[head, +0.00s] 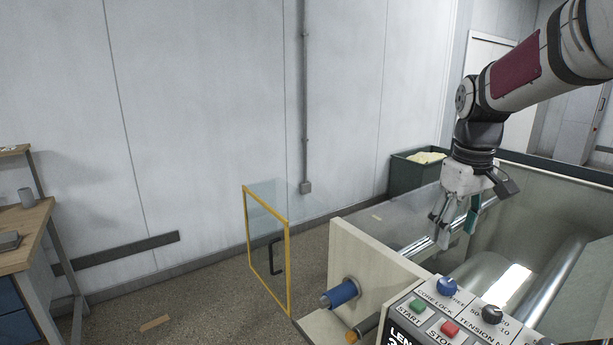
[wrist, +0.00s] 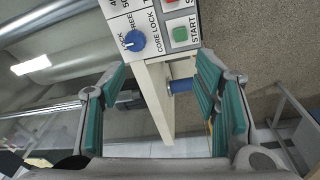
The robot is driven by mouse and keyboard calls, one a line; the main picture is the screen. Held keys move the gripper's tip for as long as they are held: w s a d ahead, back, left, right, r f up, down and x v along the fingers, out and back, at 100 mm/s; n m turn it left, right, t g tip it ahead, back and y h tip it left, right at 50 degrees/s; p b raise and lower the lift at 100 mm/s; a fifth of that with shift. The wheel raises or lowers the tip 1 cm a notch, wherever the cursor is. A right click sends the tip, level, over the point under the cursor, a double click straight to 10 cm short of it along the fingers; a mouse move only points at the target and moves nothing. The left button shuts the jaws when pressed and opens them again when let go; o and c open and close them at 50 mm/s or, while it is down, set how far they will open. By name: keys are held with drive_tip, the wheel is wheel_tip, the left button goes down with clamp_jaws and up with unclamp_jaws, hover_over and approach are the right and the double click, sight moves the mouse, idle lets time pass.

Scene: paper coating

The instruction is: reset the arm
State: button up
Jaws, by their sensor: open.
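My arm reaches in from the upper right of the head view. My gripper (head: 455,222) points down over the open bay of the coating machine (head: 385,252). In the wrist view my gripper (wrist: 165,95) shows two green-padded fingers spread wide with nothing between them. Beyond the fingers are the blue core lock knob (wrist: 134,40), the green start button (wrist: 181,34) and the machine's pale side wall (wrist: 158,105). The gripper appears apart from all of these.
A yellow-framed clear door (head: 268,250) with a black handle stands open left of the machine. A blue-ended shaft (head: 340,293) sticks out of the side wall. Metal rollers (head: 555,290) lie in the bay. A green bin (head: 402,175) stands behind. A workbench (head: 25,235) is far left.

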drive_tip(key=s+a+m+t, duration=0.1)
drive_tip(key=s+a, duration=0.2)
drive_tip(key=s, duration=0.5)
drive_tip(key=s+a+m+t, duration=0.1)
drive_tip(key=s+a, duration=0.2)
drive_tip(key=s, duration=0.5)
drive_tip(key=s+a+r+m+t, duration=0.1)
drive_tip(key=s+a, duration=0.3)
drive_tip(key=s, duration=0.4)
drive_tip(key=shift+m+t, duration=0.3)
drive_tip(key=shift+t, duration=0.3)
drive_tip(key=shift+r, duration=0.1)
